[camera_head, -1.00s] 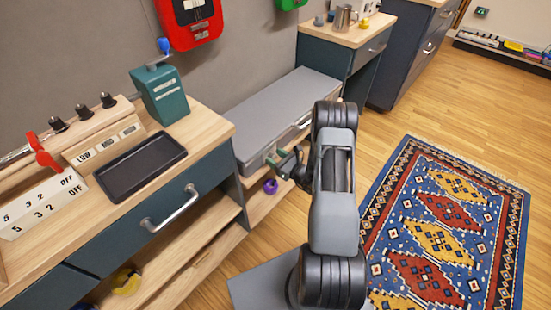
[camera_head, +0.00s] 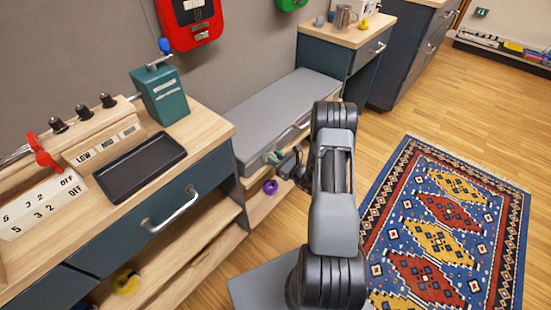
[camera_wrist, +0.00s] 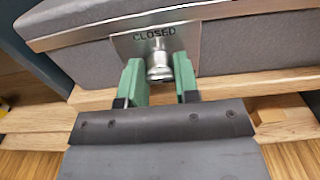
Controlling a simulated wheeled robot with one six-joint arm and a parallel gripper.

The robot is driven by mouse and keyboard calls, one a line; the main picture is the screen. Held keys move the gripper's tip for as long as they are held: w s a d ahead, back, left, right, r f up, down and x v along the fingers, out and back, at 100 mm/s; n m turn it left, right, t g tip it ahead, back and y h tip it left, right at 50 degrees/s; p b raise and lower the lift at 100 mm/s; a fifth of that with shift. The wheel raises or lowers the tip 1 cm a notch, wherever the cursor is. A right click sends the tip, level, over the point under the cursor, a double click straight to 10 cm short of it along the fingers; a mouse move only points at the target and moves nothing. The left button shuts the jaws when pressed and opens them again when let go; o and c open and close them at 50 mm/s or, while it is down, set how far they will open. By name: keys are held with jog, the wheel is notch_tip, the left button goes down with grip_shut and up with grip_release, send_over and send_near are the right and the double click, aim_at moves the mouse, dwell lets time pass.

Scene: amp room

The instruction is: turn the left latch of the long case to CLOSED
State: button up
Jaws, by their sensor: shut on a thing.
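The long grey case (camera_head: 285,108) lies against the wall between two cabinets, and its front fills the top of the wrist view (camera_wrist: 250,42). A metal latch knob (camera_wrist: 159,70) sits on a plate on that front, with the word CLOSED directly above it. My gripper (camera_wrist: 159,78) has its green fingers on both sides of the knob and is shut on it. In the head view my gripper (camera_head: 277,158) is at the case's front, near its left end; the latch there is too small to make out.
The case rests on a wooden shelf, with a purple ring (camera_head: 270,187) below it. A dark blue cabinet (camera_head: 170,210) with a black tray (camera_head: 141,167) and a green box (camera_head: 160,95) stands at left. A patterned rug (camera_head: 445,230) lies on open floor at right.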

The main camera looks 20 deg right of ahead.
jog(key=shift+f+n+b, duration=0.1)
jog(key=shift+n+b, duration=0.2)
jog(key=n+b, duration=1.7)
jog(key=shift+a+f, duration=0.15)
dwell(0.5)
jog(key=o, duration=0.9)
jog(key=p+v, duration=0.2)
jog(key=v, duration=1.2)
jog(key=shift+p, duration=0.35)
